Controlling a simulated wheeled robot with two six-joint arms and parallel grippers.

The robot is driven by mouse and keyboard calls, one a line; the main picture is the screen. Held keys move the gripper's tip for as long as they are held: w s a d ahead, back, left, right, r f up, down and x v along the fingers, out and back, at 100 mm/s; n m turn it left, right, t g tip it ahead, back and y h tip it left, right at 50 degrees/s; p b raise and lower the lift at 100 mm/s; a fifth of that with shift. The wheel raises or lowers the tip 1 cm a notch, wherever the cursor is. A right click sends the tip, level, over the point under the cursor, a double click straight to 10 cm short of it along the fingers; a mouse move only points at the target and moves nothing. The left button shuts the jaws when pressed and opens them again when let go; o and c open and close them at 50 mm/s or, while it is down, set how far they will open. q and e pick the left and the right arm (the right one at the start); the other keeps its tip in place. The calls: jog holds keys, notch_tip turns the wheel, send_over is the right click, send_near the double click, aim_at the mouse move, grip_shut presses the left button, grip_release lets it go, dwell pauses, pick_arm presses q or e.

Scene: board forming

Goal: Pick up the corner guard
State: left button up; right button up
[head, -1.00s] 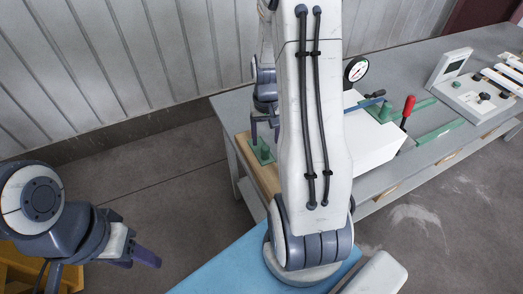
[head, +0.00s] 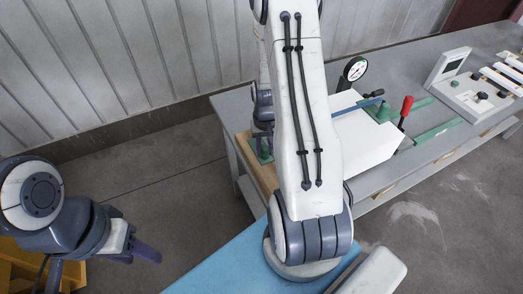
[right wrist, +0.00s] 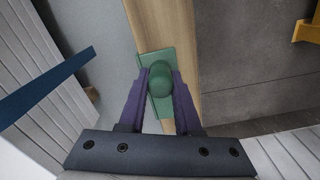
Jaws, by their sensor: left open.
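The corner guard appears to be the green piece with a rounded knob (right wrist: 160,80) on a wooden board in the right wrist view. In the head view, part of this green piece (head: 266,158) shows at the table's near left corner. My right gripper (right wrist: 160,72) is down at it, with its purple fingers on both sides of the knob, very close. I cannot tell whether they press on it. In the head view, my right arm partly hides this gripper (head: 262,142). My left gripper (head: 144,254) is open and empty at the lower left, away from the table.
The wooden board (right wrist: 158,22) runs along the table edge. A white box (head: 370,142), a dial gauge (head: 355,69), a red-handled clamp (head: 406,108) and a blue bar (right wrist: 45,86) are near. A control box (head: 468,95) stands farther right on the grey table (head: 400,62).

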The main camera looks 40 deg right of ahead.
grip_shut()
